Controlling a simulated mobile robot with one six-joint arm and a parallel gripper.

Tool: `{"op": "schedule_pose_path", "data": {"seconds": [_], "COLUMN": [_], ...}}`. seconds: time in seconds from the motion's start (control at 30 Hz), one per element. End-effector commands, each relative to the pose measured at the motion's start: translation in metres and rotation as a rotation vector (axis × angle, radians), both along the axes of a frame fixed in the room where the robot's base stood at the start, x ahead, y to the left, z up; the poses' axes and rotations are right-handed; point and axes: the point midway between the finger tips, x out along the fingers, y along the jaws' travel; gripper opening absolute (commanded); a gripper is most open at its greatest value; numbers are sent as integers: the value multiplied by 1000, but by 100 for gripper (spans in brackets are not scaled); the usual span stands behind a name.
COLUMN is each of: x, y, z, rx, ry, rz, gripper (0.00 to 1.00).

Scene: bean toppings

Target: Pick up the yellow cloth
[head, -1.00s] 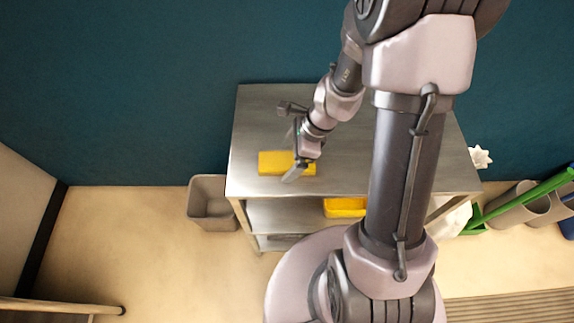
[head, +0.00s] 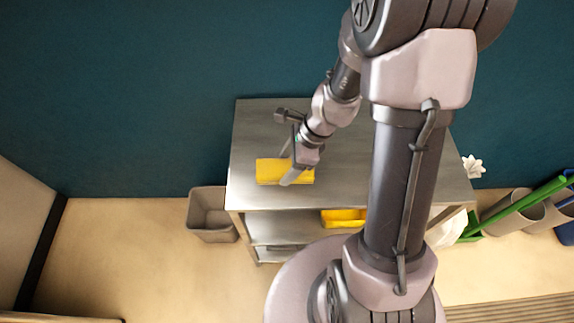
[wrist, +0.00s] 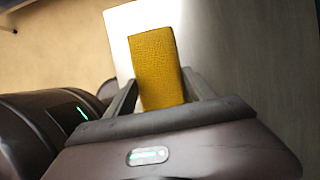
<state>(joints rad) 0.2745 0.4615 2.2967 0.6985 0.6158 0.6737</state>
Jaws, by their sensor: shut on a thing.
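The yellow cloth (head: 272,171) is a flat, folded rectangular block over the left front part of the grey metal cart top (head: 250,138). My gripper (head: 288,166) reaches down to it from the right and is shut on it. In the wrist view the cloth (wrist: 156,65) sticks out between the two dark fingers, its textured face showing. Part of it is hidden by the fingers and the gripper body. I cannot tell whether its underside touches the cart top.
A yellow tray (head: 343,217) sits on the shelf below. A grey bin (head: 211,214) stands on the floor left of the cart. Grey containers (head: 500,212) with a green-handled tool (head: 535,197) stand at right. The teal wall (head: 130,90) is behind.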

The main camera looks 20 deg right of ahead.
Motion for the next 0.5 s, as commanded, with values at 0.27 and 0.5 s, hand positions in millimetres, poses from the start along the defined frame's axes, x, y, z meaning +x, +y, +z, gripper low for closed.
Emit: {"op": "schedule_pose_path", "data": {"seconds": [0.27,0.5], "x": [-47,-106], "y": [-33,-73], "z": [13,20], "rx": [1,0], "ry": [2,2], "rz": [-8,-9], "gripper": [23,23]}}
